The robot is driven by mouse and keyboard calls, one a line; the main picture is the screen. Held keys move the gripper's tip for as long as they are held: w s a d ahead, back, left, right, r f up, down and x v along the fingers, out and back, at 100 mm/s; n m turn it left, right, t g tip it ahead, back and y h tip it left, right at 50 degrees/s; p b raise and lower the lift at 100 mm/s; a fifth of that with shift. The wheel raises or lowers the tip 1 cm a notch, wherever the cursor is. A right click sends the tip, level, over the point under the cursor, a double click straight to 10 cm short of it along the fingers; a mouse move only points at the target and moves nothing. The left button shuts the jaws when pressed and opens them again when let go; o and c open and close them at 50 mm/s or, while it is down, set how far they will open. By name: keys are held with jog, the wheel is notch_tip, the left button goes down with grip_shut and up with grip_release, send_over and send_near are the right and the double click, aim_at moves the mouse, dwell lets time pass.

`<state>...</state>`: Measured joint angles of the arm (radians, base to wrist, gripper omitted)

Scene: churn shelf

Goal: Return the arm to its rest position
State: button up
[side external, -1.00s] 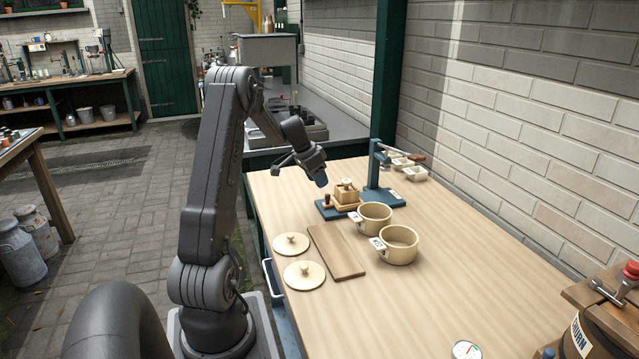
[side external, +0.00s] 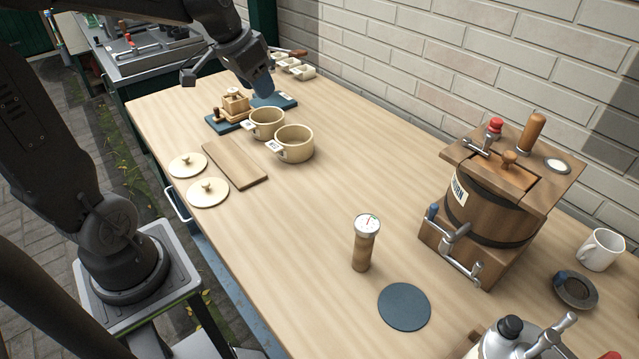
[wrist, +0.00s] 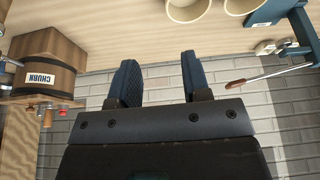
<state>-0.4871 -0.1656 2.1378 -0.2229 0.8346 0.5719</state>
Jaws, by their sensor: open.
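My gripper (side external: 262,87) hangs above the far part of the wooden table (side external: 300,215), in front of the blue stand (side external: 272,101) in the side view. In the wrist view, the two blue padded fingers of my gripper (wrist: 157,75) are apart, with nothing between them. My arm is bent from its base at the left, with the forearm reaching toward the wall. The gripper hides part of the blue stand.
Two cream pots (side external: 294,145), two round lids (side external: 208,192) and a brown board (side external: 235,165) lie near the gripper. A wooden churn (side external: 490,205), a dial thermometer (side external: 366,243) and a white mug (side external: 601,249) stand to the right. The mid-table is largely clear.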

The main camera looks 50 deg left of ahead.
jog(key=s+d+t, duration=0.1)
jog(key=s+d, duration=1.2)
jog(key=d, duration=0.1)
jog(key=shift+s, duration=0.25)
